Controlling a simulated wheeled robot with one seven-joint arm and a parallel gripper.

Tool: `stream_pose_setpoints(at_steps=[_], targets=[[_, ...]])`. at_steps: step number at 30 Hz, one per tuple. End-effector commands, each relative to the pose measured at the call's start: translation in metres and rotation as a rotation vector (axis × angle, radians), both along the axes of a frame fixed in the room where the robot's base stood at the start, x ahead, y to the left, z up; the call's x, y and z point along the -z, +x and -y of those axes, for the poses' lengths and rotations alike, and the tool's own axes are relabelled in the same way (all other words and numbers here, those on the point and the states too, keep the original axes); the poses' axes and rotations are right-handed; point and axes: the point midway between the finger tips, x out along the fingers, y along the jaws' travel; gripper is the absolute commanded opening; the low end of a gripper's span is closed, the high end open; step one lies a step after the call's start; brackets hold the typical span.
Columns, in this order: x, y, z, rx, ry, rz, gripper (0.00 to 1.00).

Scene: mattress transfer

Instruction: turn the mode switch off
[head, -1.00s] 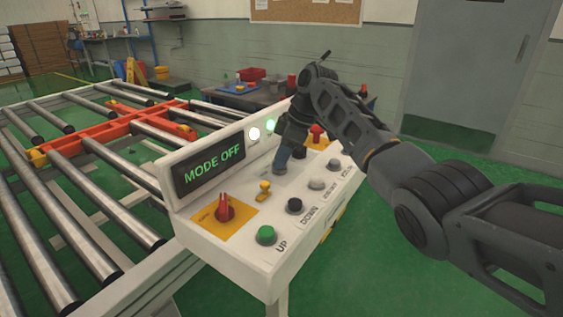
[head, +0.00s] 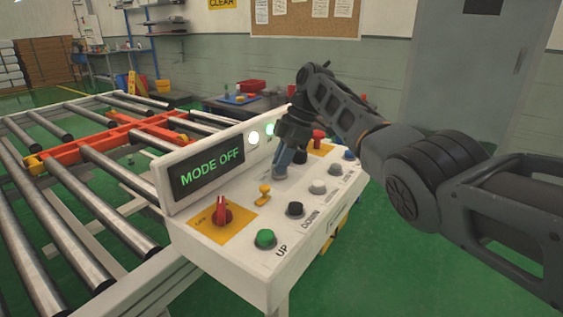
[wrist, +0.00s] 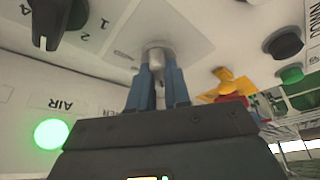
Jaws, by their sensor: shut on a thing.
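The white control panel (head: 225,262) has a dark display (head: 209,172) reading MODE OFF in green. My gripper (head: 281,172) points down at the panel, right of the yellow lever (head: 263,193). In the wrist view, its blue fingers (wrist: 158,80) are shut on a short silver switch (wrist: 154,57) standing on a pale plate (wrist: 185,35). This looks like the mode switch, but its label is not readable. The fingers hide much of the switch, and its turn angle cannot be told.
A red rotary switch (head: 222,212) is on a yellow plate at left. Green UP (head: 265,238) and black DOWN (head: 295,208) buttons are near the front. A black selector knob (wrist: 60,20) stands close to my gripper. A roller conveyor (head: 100,172) lies left.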

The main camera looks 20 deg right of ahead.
Motion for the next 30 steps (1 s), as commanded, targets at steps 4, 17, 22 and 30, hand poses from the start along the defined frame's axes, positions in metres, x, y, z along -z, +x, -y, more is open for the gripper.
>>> stream_pose_setpoints(at_steps=[4, 17, 22, 30], targets=[[0.005, -0.002, 0.001, 0.0, -0.004, -0.009, 0.19], [0.002, -0.001, 0.0, 0.001, -0.001, -0.003, 0.43], [-0.007, 0.0, 0.004, 0.001, -0.001, 0.0, 0.43], [-0.046, -0.001, 0.02, 0.001, -0.001, 0.0, 0.43]])
